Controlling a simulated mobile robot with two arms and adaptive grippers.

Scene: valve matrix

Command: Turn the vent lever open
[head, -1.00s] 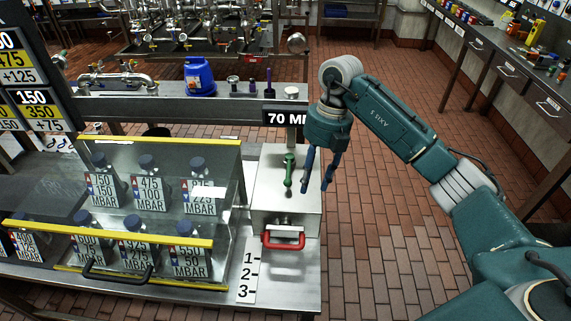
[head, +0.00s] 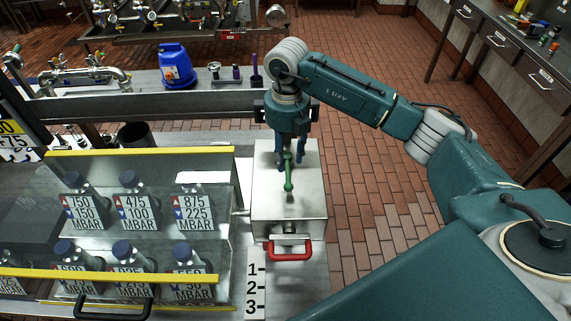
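The green vent lever (head: 288,177) stands up from the top of a steel box (head: 308,205) right of centre. My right gripper (head: 289,160) comes down over the back of the box, its blue fingers apart. One finger is on each side of the lever's upper part in the picture. I cannot tell whether they touch it. The gripper's body hides the back edge of the box. My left gripper is not in view.
A red handle (head: 290,256) is on the box's front. Left of the box, a clear-fronted case with a yellow edge (head: 140,151) holds several labelled bottles. A blue container (head: 176,66) stands on the bench behind. Brick floor lies open to the right.

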